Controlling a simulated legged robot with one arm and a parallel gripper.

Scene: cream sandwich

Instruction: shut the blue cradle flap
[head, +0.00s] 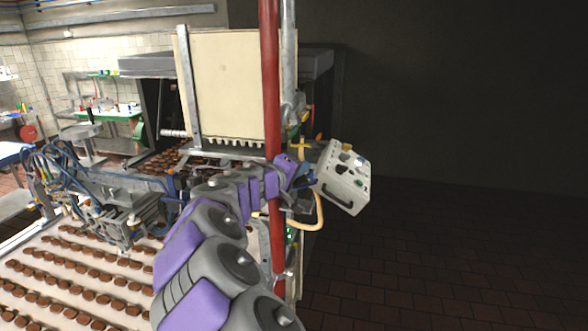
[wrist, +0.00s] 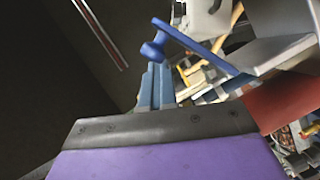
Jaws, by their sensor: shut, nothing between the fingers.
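The blue cradle flap (wrist: 205,54) shows in the wrist view as a slim bright-blue bar with a round knob at its left end. It slants down to the right, towards a pale grey bracket. My gripper (wrist: 155,72) is shut and empty, its blue-grey fingers pointing up at the knob. The fingertips appear very near the knob; I cannot tell whether they touch. In the head view my gripper (head: 305,181) is at the far end of my purple and grey arm, beside the control box. I cannot make out the flap apart from the gripper there.
A light grey control box (head: 343,178) with buttons and a dark handle stands just right of my gripper. A red upright pole (head: 270,80) crosses my arm's line. A conveyor (head: 40,238) with rows of brown biscuits lies at left. The dark floor at right is clear.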

